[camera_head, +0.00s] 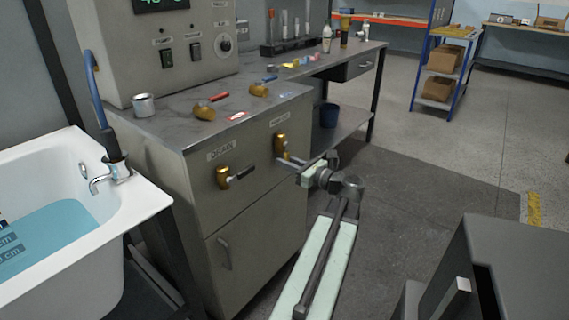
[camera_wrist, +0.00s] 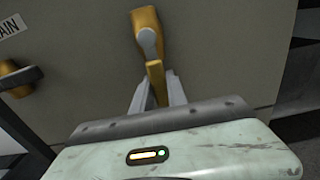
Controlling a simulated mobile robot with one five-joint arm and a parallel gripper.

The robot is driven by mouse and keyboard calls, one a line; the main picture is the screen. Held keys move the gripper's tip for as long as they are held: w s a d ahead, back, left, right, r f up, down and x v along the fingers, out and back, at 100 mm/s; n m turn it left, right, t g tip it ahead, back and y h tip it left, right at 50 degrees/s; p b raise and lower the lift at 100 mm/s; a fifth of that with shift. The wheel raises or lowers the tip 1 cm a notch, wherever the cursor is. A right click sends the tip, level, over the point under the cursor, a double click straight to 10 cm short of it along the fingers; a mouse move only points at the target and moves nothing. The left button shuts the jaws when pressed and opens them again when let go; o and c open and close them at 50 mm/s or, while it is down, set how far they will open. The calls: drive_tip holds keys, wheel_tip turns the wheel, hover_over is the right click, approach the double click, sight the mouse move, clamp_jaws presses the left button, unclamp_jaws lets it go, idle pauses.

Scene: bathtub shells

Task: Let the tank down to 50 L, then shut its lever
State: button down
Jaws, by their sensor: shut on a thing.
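A white bathtub (camera_head: 150,205) at the left holds blue water (camera_head: 45,238) with a centimetre scale partly in view. A grey cabinet front carries two brass valves. The left valve (camera_head: 222,177), under a DRAIN label, has a dark lever (camera_head: 243,173) pointing right; it also shows at the left edge of the wrist view (camera_wrist: 15,82). The right valve (camera_head: 280,142) has a small label I cannot read surely. My gripper (camera_head: 290,162) is at this right valve, shut on its yellow lever (camera_wrist: 156,84), which sits between both fingers. The lever is mostly hidden in the head view.
A control box (camera_head: 150,50) with switches, a knob and a cut-off green display stands on the cabinet. A metal cup (camera_head: 144,105) and loose brass valves (camera_head: 207,110) lie on top. A dark grey block (camera_head: 500,265) is at lower right.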

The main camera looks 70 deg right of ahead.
drive_tip(key=c, duration=1.3)
unclamp_jaws()
drive_tip(key=shift+a, duration=0.15)
drive_tip(key=v, duration=0.7)
drive_tip(key=shift+s, duration=0.4)
